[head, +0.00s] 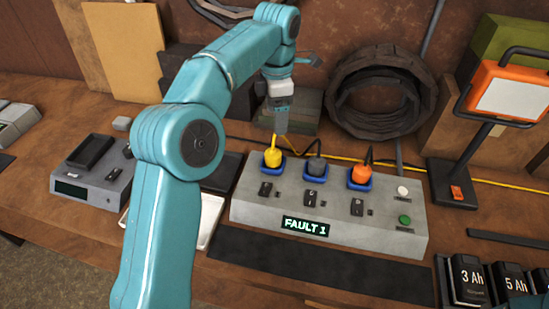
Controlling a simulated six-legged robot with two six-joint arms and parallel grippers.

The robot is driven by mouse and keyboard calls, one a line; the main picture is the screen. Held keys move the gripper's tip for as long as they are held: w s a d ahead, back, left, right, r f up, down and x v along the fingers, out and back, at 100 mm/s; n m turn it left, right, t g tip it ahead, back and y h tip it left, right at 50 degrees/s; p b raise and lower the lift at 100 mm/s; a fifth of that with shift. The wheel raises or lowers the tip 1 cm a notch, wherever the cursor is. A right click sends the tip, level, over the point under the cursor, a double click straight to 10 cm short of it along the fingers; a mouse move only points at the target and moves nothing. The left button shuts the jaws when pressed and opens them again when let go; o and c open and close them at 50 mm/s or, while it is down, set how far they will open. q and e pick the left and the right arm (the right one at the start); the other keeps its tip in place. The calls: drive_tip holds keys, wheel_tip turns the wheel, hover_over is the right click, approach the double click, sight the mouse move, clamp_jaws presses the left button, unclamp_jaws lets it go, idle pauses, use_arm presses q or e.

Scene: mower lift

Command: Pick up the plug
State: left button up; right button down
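A grey power box (247,213) stands on the bench with a row of blue sockets. A yellow plug (272,157) sits in the left socket, a dark grey plug (316,166) in the middle one and an orange plug (360,174) in the right one. My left arm reaches in from the lower left. Its gripper (280,122) points down above and slightly behind the yellow plug, apparently apart from it. Its finger gap is too small to make out. My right gripper is not in view.
The box's display (306,227) reads "FAULT 1"; switches, a white button (403,190) and a green button (405,219) are on it. A coiled hose (343,95) is behind. An orange work lamp (480,90) stands right, battery packs (468,281) lower right, a scale-like device (92,188) left.

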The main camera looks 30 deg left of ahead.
use_arm(q)
drive_tip(key=b, duration=0.1)
hover_over(275, 152)
wheel_tip(275, 152, down, 8)
drive_tip(key=shift+s+d+f, duration=0.1)
drive_tip(key=shift+d, duration=0.05)
drive_tip(key=shift+f, duration=0.25)
drive_tip(key=shift+a+f, duration=0.2)
drive_tip(key=shift+f, duration=2.7)
drive_tip(key=c, duration=1.1)
